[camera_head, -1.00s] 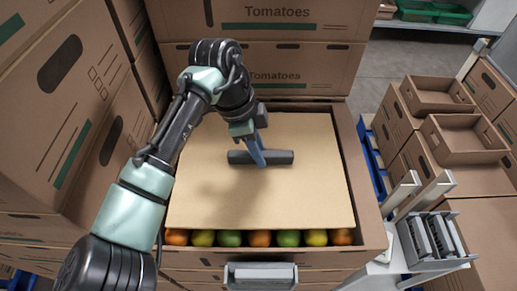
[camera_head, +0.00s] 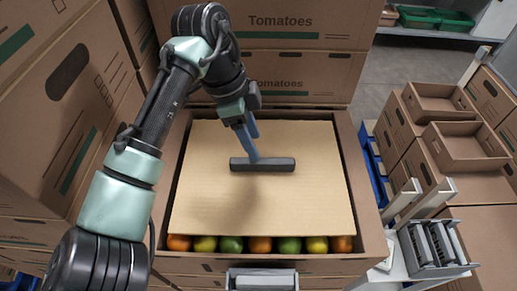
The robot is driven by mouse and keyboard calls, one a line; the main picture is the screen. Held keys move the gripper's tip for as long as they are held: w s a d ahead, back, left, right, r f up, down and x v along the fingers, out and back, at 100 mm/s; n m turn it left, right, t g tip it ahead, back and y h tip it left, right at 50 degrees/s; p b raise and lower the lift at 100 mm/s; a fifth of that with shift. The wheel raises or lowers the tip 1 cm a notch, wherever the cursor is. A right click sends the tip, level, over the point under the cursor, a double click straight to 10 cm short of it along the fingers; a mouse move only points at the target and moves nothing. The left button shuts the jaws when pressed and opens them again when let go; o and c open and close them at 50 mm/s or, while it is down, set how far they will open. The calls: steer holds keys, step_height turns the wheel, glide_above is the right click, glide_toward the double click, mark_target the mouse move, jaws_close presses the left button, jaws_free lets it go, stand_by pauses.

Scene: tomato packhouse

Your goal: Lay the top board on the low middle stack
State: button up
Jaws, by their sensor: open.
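The top board (camera_head: 300,210) is a flat tan sheet with a dark grey handle bar (camera_head: 280,164) across its middle. It lies over the fruit in the open carton (camera_head: 368,215) of the low middle stack, inside the carton's walls. A row of orange, green and yellow tomatoes (camera_head: 260,244) shows along its front edge. My gripper (camera_head: 254,159) is open, its blue fingers pointing down at the handle bar's left-middle part. Whether the fingertips touch the bar cannot be told. My arm comes in from the lower left.
Tall tomato cartons (camera_head: 290,75) stand close behind, and more (camera_head: 50,120) at the left. Empty open trays (camera_head: 465,145) sit on cartons at the right. A grey metal rack (camera_head: 435,248) stands at the front right. Grey floor shows at the back right.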

mark_target(246, 159)
steer(key=v, duration=0.5)
steer(key=shift+r, duration=0.3)
steer(key=w+d+r+n+t+h, duration=0.1)
steer(key=w+d+r+t, duration=0.35)
steer(key=d, duration=0.25)
steer(key=w+d+r+n+t+h, duration=0.2)
steer(key=w+d+r+t, duration=0.15)
steer(key=d+r, duration=0.25)
step_height(246, 159, up, 12)
steer(key=s+d+n+t+h, duration=0.1)
steer(key=s+d+n+t, duration=0.1)
steer(key=n+t, duration=0.35)
steer(key=s+a+r+n+t+y, duration=0.3)
steer(key=s+a+r+n+t, duration=0.2)
steer(key=s+a+r+t, duration=0.1)
steer(key=s+a+r+n+t+y, duration=0.4)
steer(key=s+a+r+t, duration=0.2)
steer(key=s+r, duration=0.5)
steer(key=shift+s+n+t, duration=0.35)
steer(key=shift+s+t, duration=0.2)
steer(key=shift+t, duration=0.4)
